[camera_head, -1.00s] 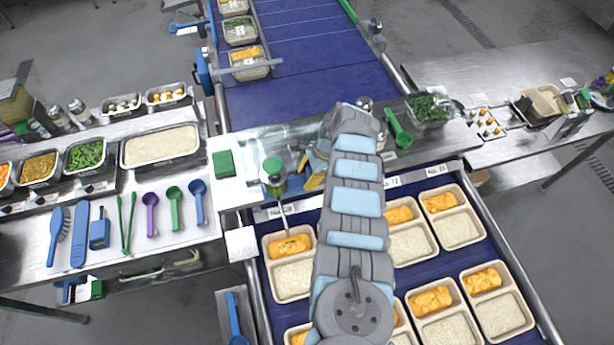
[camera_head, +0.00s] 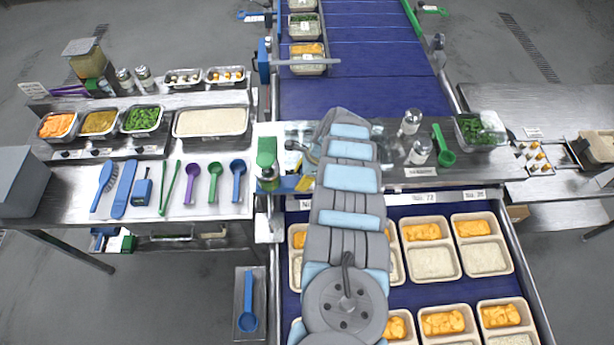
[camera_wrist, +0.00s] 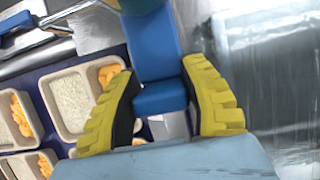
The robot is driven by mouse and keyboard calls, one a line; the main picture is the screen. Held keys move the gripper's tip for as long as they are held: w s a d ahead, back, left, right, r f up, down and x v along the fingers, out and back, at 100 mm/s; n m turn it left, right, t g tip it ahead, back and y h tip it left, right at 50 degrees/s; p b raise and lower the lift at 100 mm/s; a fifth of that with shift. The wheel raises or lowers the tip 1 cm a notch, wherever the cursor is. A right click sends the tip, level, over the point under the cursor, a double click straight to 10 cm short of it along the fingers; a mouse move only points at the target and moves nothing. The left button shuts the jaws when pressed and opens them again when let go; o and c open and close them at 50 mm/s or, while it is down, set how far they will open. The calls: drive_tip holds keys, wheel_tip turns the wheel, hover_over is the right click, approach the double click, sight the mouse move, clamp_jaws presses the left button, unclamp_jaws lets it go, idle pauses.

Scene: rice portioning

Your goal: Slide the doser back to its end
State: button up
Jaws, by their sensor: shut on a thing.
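In the wrist view the blue handle (camera_wrist: 160,97) lies between the yellow fingers. My gripper (camera_wrist: 161,100) is shut on it; in the head view a yellow finger (camera_head: 305,183) shows beside the handle. My arm covers part of the bridge, and the doser's underside is hidden.
Portion trays (camera_head: 433,276) with rice and orange food fill the belt in front. Two shakers (camera_head: 411,123), a green scoop (camera_head: 443,146) and a tub of greens (camera_head: 480,130) stand right of my arm. Spoons and food pans crowd the left counter.

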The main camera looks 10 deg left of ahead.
drive_tip(key=shift+a+f, duration=0.1)
drive_tip(key=shift+a, duration=0.1)
drive_tip(key=o, duration=0.9)
drive_tip(key=shift+c, duration=0.2)
drive_tip(key=o, duration=0.4)
drive_tip(key=shift+s+a, duration=0.1)
drive_tip(key=shift+a, duration=0.1)
drive_tip(key=shift+d, duration=0.1)
drive_tip(key=shift+d+r, duration=0.1)
drive_tip(key=shift+r, duration=0.1)
drive_tip(key=shift+v, duration=5.85)
